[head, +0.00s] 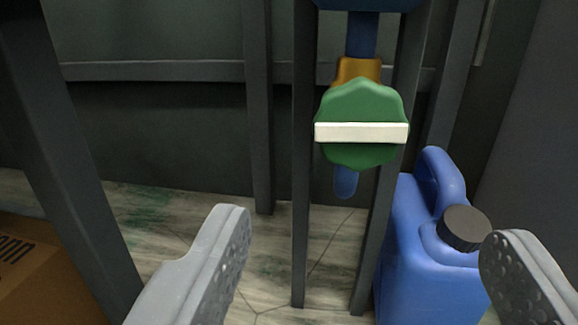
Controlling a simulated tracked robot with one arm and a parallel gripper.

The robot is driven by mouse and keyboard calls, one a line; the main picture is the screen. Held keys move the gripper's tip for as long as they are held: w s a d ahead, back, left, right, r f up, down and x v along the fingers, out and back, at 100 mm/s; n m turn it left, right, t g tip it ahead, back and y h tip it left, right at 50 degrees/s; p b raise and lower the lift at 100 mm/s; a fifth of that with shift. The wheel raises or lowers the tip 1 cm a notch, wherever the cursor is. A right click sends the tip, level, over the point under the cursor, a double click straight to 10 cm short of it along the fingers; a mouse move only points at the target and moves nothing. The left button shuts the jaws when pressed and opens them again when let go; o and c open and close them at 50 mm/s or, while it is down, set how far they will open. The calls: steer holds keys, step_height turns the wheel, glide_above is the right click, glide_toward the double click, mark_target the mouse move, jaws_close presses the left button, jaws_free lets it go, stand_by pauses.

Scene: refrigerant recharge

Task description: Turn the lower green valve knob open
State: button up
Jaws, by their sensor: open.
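The green valve knob (362,105) is in the upper right of the head view. It is round with a scalloped edge, and a white bar lies level across its face. It sits on a blue pipe (362,35) with a brass-coloured fitting (357,70) just above it. My gripper (368,240) is open and empty, with its two grey fingers wide apart low in the view. The knob shows above the gap between the fingers, and neither finger touches it.
A blue jerrycan (420,245) with a dark cap stands on the floor below right of the knob, partly behind my right finger. Dark metal posts (258,110) flank the pipe. A cardboard box (40,270) is at lower left. The stained floor (180,215) between is bare.

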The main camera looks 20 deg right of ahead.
mark_target(366, 139)
steer(key=shift+b+x, duration=0.7)
steer(key=shift+x, duration=4.2)
steer(key=shift+s+d, duration=0.15)
steer(key=c, duration=0.9)
steer(key=shift+n, duration=1.3)
steer(key=shift+c, duration=0.3)
steer(key=shift+s+n, duration=0.2)
steer(key=shift+n, duration=0.6)
steer(key=shift+d, duration=0.1)
